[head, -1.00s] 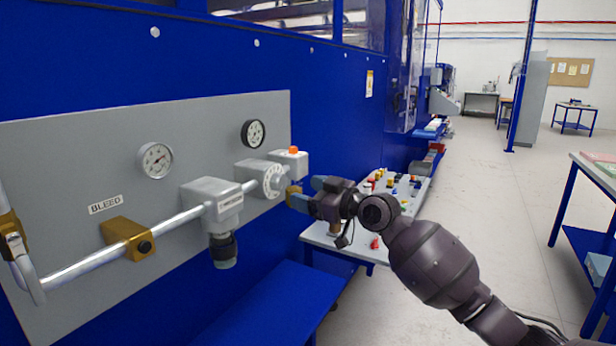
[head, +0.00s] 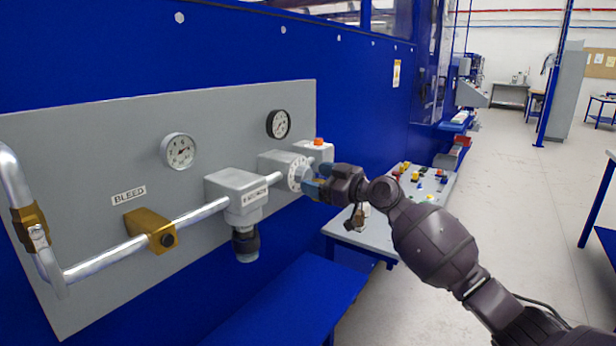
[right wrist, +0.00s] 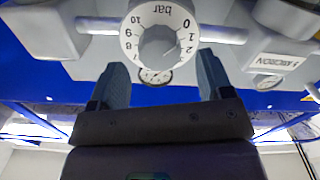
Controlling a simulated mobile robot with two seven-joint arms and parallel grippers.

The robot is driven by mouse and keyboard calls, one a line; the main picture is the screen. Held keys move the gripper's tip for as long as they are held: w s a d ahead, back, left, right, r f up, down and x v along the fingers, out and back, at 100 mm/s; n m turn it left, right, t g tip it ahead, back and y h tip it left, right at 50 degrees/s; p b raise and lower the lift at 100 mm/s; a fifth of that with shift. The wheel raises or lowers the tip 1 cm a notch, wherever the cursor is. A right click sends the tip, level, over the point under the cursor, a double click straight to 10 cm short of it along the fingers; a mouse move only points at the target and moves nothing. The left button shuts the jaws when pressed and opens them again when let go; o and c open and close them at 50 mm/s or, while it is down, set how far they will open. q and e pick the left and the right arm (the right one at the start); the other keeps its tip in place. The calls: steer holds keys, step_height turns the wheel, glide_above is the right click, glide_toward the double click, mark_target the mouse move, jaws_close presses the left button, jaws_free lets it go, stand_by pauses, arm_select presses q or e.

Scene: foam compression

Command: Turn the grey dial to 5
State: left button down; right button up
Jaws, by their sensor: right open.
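The grey dial (right wrist: 160,46) is a faceted knob inside a white ring (right wrist: 131,40) marked "bar" with numbers. Its pointer setting cannot be made out. In the head view the white ring (head: 296,174) faces right on the grey regulator block along the pipe. My right gripper (right wrist: 162,62) is open, its two blue-grey fingers on either side of and just short of the knob in the right wrist view. In the head view the right gripper (head: 312,183) is close against the dial's face and hides the knob. My left gripper is not in view.
The dial sits on a grey panel (head: 90,220) with two gauges (head: 179,151), a filter unit (head: 236,195), a brass valve (head: 150,229) and a block with an orange button (head: 318,141). A table with small coloured parts (head: 440,190) stands behind my right arm.

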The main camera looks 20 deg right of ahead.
mark_target(308, 177)
steer(key=shift+x, duration=1.65)
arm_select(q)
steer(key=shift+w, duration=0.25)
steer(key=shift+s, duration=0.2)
arm_select(e)
steer(key=shift+c, duration=0.5)
steer(key=c, duration=0.8)
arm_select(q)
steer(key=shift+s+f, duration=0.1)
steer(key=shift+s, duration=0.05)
